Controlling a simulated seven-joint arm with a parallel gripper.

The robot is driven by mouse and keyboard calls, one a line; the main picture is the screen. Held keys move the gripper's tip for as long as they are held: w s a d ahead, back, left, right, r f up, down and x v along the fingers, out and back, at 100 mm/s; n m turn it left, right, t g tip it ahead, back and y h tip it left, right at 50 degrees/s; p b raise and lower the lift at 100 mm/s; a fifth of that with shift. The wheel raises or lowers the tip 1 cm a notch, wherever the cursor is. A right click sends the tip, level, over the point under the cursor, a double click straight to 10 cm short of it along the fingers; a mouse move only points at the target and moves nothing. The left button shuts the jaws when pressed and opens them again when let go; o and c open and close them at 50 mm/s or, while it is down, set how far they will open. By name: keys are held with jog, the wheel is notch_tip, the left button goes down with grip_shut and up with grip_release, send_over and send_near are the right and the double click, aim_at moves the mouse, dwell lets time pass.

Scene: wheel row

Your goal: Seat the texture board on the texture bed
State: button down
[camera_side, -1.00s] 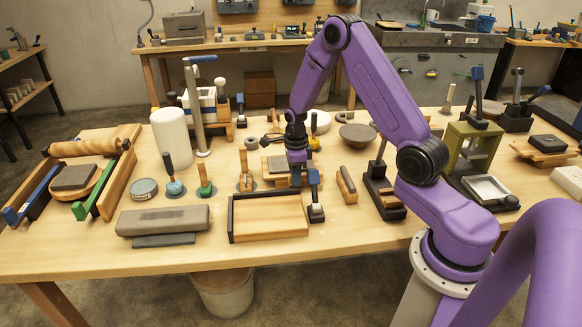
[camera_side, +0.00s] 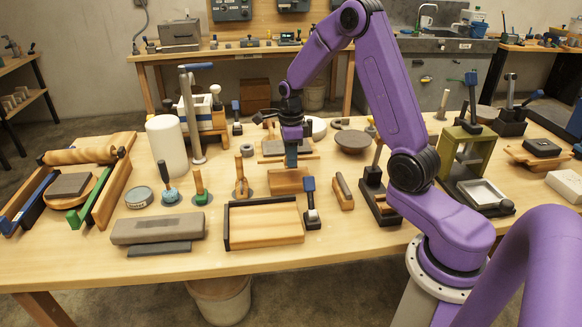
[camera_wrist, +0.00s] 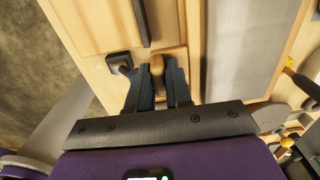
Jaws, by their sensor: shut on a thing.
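My gripper (camera_side: 291,164) is shut on a small wooden grip (camera_wrist: 157,65) that shows between its fingertips in the wrist view. A flat wooden board (camera_side: 288,181) sits directly below the fingers, behind the shallow tray, and seems to belong to that grip; I take it as the texture board. Whether it touches the table I cannot tell. A wood-edged grey panel, likely the texture bed (camera_side: 272,151), lies just behind it, partly hidden by my gripper. In the wrist view its broad grey face (camera_wrist: 235,50) is right of the fingers, apart from the grip.
A shallow wooden tray (camera_side: 265,221) with dark edges stands in front. A blue-handled tool (camera_side: 311,205) stands at its right and a wooden-topped brush (camera_side: 343,192) farther right. A grey bowl (camera_side: 354,142) is behind right, a wooden-handled tool (camera_side: 240,178) left.

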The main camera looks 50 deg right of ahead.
jog(key=shift+r, duration=0.4)
notch_tip(320, 180, up, 5)
jog(key=shift+w+r, duration=0.1)
jog(key=shift+r, duration=0.1)
jog(key=s+a, duration=0.4)
jog(key=a, duration=0.6)
jog(key=s+a, duration=0.4)
jog(key=a, duration=0.7)
notch_tip(320, 180, down, 9)
jog(key=shift+w+d, duration=0.25)
jog(key=shift+t+h, duration=0.3)
jog(key=shift+f, duration=2)
